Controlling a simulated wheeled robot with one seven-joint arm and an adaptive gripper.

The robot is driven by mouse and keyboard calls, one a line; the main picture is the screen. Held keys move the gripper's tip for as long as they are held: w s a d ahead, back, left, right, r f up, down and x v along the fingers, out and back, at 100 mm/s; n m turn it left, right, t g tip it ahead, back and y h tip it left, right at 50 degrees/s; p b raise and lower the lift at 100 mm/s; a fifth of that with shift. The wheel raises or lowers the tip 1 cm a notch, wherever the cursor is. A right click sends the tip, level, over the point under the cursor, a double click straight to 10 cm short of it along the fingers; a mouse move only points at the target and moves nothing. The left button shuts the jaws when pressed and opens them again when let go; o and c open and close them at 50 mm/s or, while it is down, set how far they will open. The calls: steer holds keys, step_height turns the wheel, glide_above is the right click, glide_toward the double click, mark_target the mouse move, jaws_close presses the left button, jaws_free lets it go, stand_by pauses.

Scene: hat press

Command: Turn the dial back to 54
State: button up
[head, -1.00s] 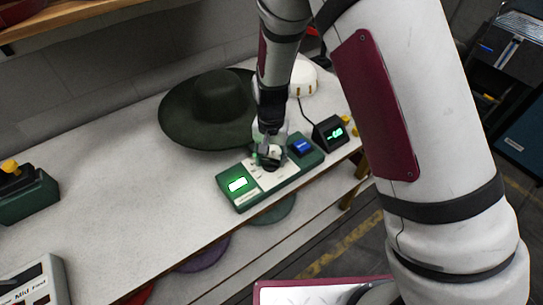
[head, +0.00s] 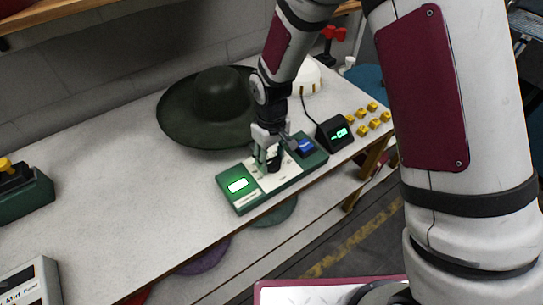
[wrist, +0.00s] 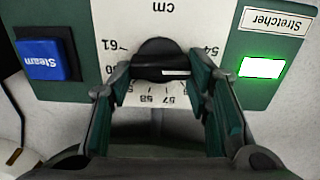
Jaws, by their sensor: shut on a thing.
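A green and white control box labelled Stretcher (head: 240,205) lies near the table's front edge; it also shows in the wrist view (wrist: 285,55). Its black dial (wrist: 160,54) sits on a white cm scale; 61 shows at the left and 54 at the right, with 57 and 58 at the near side. A short white line lies on the dial's near right part; I cannot tell its exact reading. My gripper (wrist: 160,68) has its two fingers on either side of the dial, shut on it. In the head view my gripper (head: 267,165) reaches down onto the box.
A blue Steam button (wrist: 41,59) and a lit green display (wrist: 262,67) flank the dial. A dark green hat (head: 185,115), a small black readout (head: 334,134) and several yellow pieces (head: 362,130) are nearby. The table's left middle is clear.

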mark_target(271, 160)
steer(key=shift+n, duration=1.1)
steer(key=shift+a, duration=0.1)
steer(key=o, duration=1.2)
steer(key=shift+c, duration=0.2)
steer(key=shift+r, duration=0.1)
step_height(271, 160, up, 12)
